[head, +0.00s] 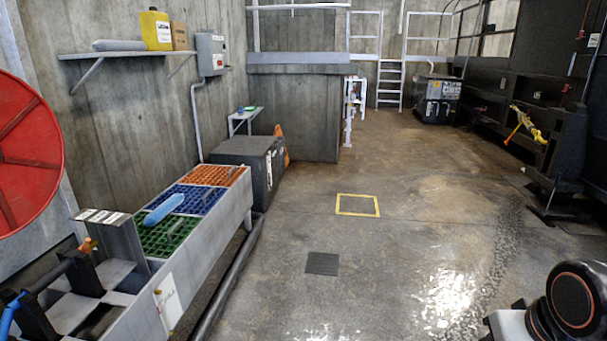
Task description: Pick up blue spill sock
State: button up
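A light blue, rounded, elongated spill sock (163,210) lies in the head view at the left. It rests tilted across the border between the green grid section (165,238) and the dark blue grid section (192,200) of a long grey bench-like trough (215,225). Nothing covers the sock. My gripper is not in view, so I cannot see its fingers or whether it holds anything.
An orange grid section (212,174) is at the trough's far end. A dark box (247,155) stands behind it. A wall shelf (130,54) holds a grey roll (118,45) and a yellow jug (156,30). A red wheel (28,150) is at left. The central floor is open.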

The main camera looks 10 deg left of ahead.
aim_at(153, 219)
jog(key=i+l+u, duration=0.1)
jog(key=i, duration=1.6)
jog(key=i+u, duration=0.35)
jog(key=i, duration=0.2)
jog(key=i+l+u, duration=0.15)
jog(key=i+u, duration=0.15)
jog(key=i, duration=0.2)
jog(key=i+u, duration=0.2)
jog(key=u, duration=0.25)
jog(key=i+u, duration=0.15)
jog(key=u, duration=0.3)
jog(key=i+u, duration=0.2)
jog(key=u, duration=0.25)
jog(key=i+l+u, duration=0.15)
jog(key=u, duration=0.3)
jog(key=i+l+u, duration=0.25)
jog(key=u, duration=0.15)
